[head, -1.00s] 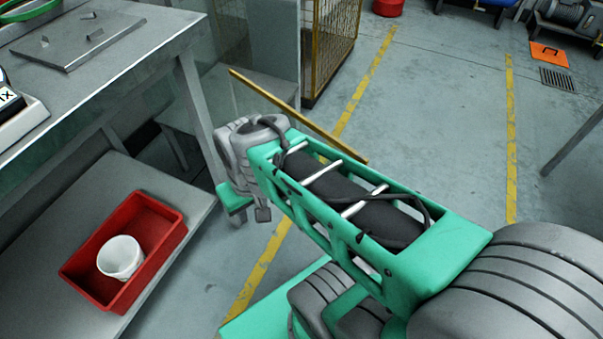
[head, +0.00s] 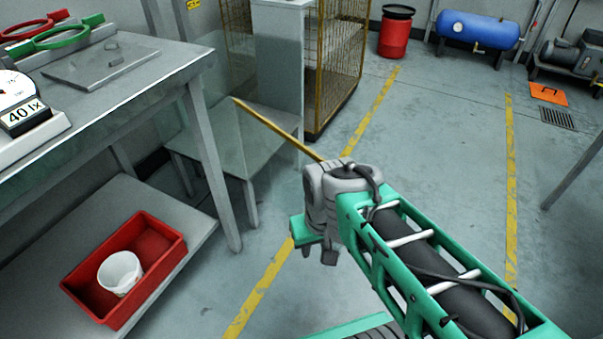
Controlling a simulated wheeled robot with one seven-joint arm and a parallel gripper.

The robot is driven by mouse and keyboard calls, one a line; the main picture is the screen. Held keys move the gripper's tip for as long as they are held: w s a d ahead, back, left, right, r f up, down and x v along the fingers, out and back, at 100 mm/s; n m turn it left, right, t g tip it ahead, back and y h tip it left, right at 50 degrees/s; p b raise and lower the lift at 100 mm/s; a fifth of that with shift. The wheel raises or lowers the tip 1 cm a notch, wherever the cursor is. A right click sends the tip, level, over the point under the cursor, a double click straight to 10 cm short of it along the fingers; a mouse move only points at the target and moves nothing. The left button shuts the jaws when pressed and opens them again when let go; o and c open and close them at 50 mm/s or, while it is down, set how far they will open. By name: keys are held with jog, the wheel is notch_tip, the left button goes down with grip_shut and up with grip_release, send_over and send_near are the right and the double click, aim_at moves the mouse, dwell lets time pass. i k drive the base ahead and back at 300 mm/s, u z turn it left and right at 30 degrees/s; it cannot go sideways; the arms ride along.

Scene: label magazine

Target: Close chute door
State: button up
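I cannot make out a chute door for certain. A clear, see-through panel (head: 282,82) stands beyond the workbench, near the wire cage. A thin brass-coloured bar (head: 268,122) slopes down to the right from near that panel; its lower end passes behind my wrist. My gripper (head: 322,252) is at the end of my green and grey arm, pointing down, right of the bench and over the floor. Its fingers are mostly hidden behind the wrist, so I cannot see whether they are open or hold anything.
A low grey table stands behind.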

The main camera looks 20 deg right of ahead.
aim_at(311, 153)
jog(key=i, duration=0.45)
jog(key=k, duration=0.85)
jog(key=u, duration=1.25)
jog(key=i, duration=0.7)
jog(key=z, duration=0.05)
